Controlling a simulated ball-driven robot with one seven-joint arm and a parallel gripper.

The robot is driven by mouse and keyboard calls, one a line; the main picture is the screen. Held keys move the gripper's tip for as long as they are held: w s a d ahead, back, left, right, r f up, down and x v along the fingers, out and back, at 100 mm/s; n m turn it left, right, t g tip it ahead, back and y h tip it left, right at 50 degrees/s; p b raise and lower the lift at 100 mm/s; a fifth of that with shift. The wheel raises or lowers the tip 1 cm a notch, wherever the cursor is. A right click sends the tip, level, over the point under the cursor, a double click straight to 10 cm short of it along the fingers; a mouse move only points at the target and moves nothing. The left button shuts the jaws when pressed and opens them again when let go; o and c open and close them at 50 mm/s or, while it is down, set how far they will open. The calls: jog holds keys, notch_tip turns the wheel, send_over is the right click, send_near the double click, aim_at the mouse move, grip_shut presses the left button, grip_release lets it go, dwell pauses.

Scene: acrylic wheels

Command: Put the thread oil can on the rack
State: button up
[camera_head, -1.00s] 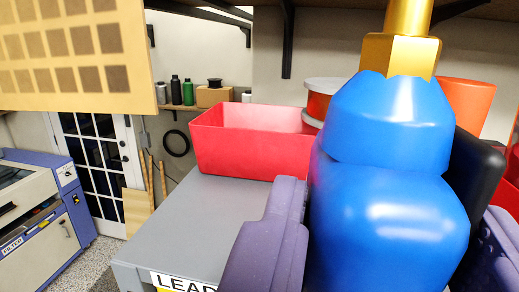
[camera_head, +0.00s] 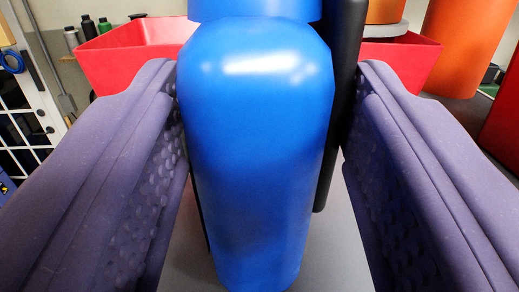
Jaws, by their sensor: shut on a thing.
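The thread oil can, a glossy blue bottle (camera_head: 258,150) with a black handle-like part (camera_head: 345,100) on its right, fills the middle of the view and looks upright. Its top is cut off by the upper edge. My gripper (camera_head: 268,110) has a purple dimpled finger on each side. It is shut on the can, the left finger against the blue body and the right one by the black part. A grey flat surface (camera_head: 335,245) shows below and behind the can. I cannot tell whether the can's base touches it. No rack can be clearly made out.
A red bin (camera_head: 125,55) stands behind the can. Orange cylinders (camera_head: 465,45) stand at the back right on a dark surface, with another red thing (camera_head: 503,120) at the right edge. Small bottles (camera_head: 88,27) and a paned door (camera_head: 25,125) are at the far left.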

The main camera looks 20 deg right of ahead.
jog(key=o, duration=0.7)
jog(key=shift+f, duration=0.1)
jog(key=shift+c, duration=0.2)
jog(key=shift+r, duration=0.2)
jog(key=b+v, duration=0.1)
jog(key=v, duration=1.1)
jog(key=w+a+r+n+t+y, duration=0.1)
jog(key=w+a+r+n+y, duration=0.15)
jog(key=r+y, duration=0.3)
jog(key=w+a+r+n+t+y, duration=0.1)
jog(key=w+a+r+n+y, duration=0.15)
jog(key=r+y, duration=0.35)
jog(key=s+d+r+g+h, duration=0.1)
jog(key=d+g+h, duration=0.3)
jog(key=d, duration=0.7)
jog(key=shift+s+r+m, duration=0.2)
jog(key=shift+s+m, duration=0.1)
jog(key=shift+s, duration=0.1)
